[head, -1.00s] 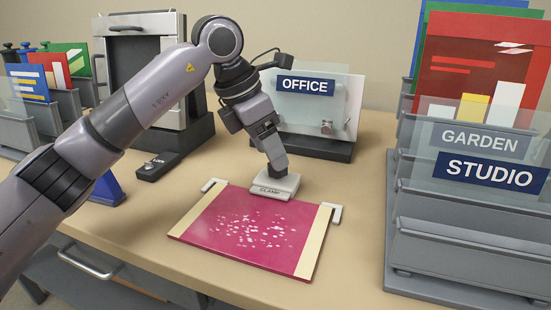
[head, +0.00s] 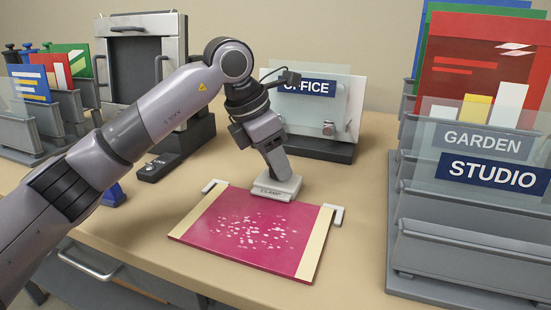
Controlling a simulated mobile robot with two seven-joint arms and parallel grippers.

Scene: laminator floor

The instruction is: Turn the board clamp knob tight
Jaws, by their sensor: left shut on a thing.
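The board clamp (head: 277,190) is a small pale block marked CLAMP at the back edge of the pink board (head: 250,234). The board lies flat on the table, with cream strips at its left and right sides and pale flecks across its middle. My left gripper (head: 281,176) points down onto the top of the clamp and is shut on the clamp knob. The knob itself is hidden by the fingers, so I cannot tell how far it is turned. My right gripper is not in view.
Pale corner brackets (head: 336,215) stand by the board's back corners. The OFFICE stand (head: 325,150) is behind the clamp. The STUDIO rack (head: 465,245) fills the right side. A dark-fronted machine (head: 135,65) stands back left. Bare table lies in front of the board.

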